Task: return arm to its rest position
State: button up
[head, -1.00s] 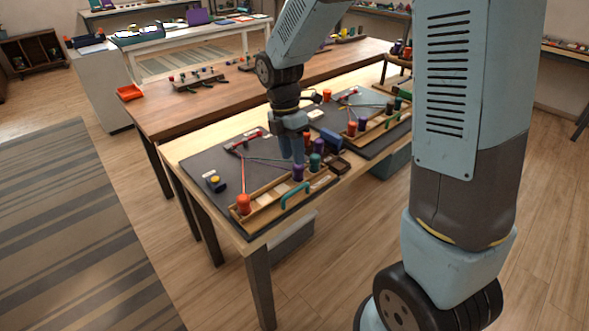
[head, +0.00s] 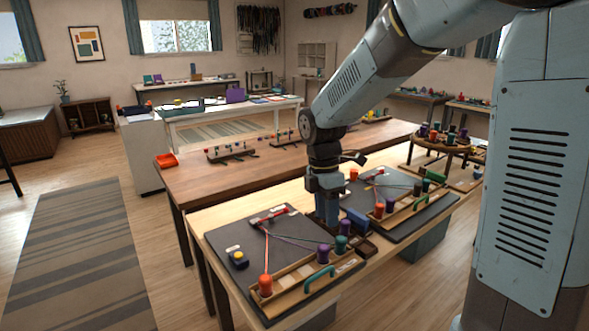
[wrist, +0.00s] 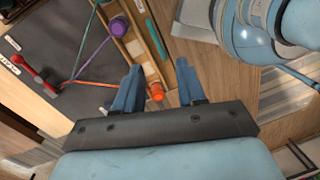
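My gripper (head: 327,215) hangs fingers-down above the near dark board (head: 225,228). It is empty. In the wrist view my gripper (wrist: 158,72) has its two blue fingers well apart. On the board, a red-handled clamp (head: 270,214) holds the ends of coloured cords. An orange cord (head: 266,255) runs to an orange spool (head: 265,286); other cords run towards a purple spool (head: 324,251) and a teal spool (head: 341,244). The wrist view shows the orange spool (wrist: 156,91) between the fingertips in the picture, apparently below them.
A second board with spools (head: 385,190) lies to the right. A blue block (head: 355,222) is close to my gripper in the picture. The floor on the left, with a striped rug (head: 85,255), is clear.

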jog(key=s+d+r+m+t, duration=0.3)
jog(key=s+d+r+m, duration=0.3)
jog(key=m, duration=0.5)
jog(key=s+d+r+m+t+y, duration=0.1)
jog(key=s+d+r+m+t, duration=0.2)
jog(key=s+d+r+m, duration=0.3)
jog(key=shift+s+d+r+m+t, duration=0.35)
jog(key=shift+s+d+m, duration=0.5)
jog(key=shift+s+m, duration=1.75)
